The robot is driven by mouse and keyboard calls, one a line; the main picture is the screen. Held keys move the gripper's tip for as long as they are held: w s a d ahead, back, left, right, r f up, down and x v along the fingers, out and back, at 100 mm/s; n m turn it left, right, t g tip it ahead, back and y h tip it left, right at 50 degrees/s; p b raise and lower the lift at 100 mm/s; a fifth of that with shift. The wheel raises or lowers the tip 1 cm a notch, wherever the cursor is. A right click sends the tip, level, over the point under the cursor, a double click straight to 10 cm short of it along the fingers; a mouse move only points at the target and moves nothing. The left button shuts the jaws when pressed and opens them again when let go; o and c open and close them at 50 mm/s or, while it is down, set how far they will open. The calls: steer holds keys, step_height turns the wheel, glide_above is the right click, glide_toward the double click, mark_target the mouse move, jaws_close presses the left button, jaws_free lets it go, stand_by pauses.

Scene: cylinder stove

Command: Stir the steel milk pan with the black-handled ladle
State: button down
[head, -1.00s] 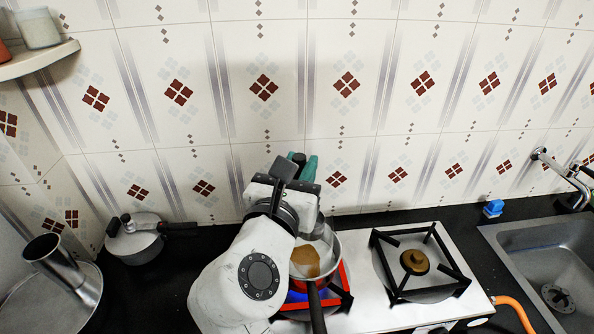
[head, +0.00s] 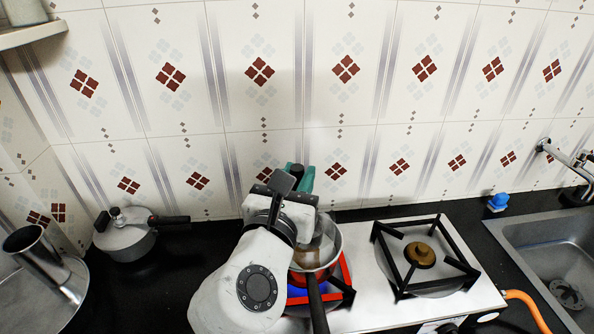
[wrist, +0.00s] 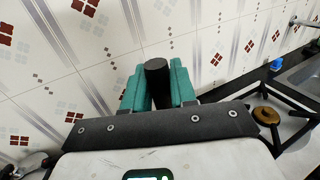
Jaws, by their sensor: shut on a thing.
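The steel milk pan (head: 338,242) sits on the left burner of the stove, with its dark handle (head: 316,306) pointing toward me. Something brown shows inside it. My gripper (head: 301,176) is above the back of the pan, its teal fingers partly hidden by my wrist. In the wrist view, the teal fingers (wrist: 159,88) are shut on the black handle of the ladle (wrist: 157,70), whose end sticks up between them. The ladle's lower part is mostly hidden by my arm, and I cannot tell exactly where its bowl is in the pan.
The left burner glows red and blue under the pan. An empty right burner (head: 421,254) is beside it. A lidded pot (head: 126,240) and a steel cylinder on a round tray (head: 72,312) stand left. A sink (head: 545,250) is right; the tiled wall is close behind.

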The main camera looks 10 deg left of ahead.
steer(key=shift+f+b, duration=0.9)
steer(key=shift+f, duration=1.4)
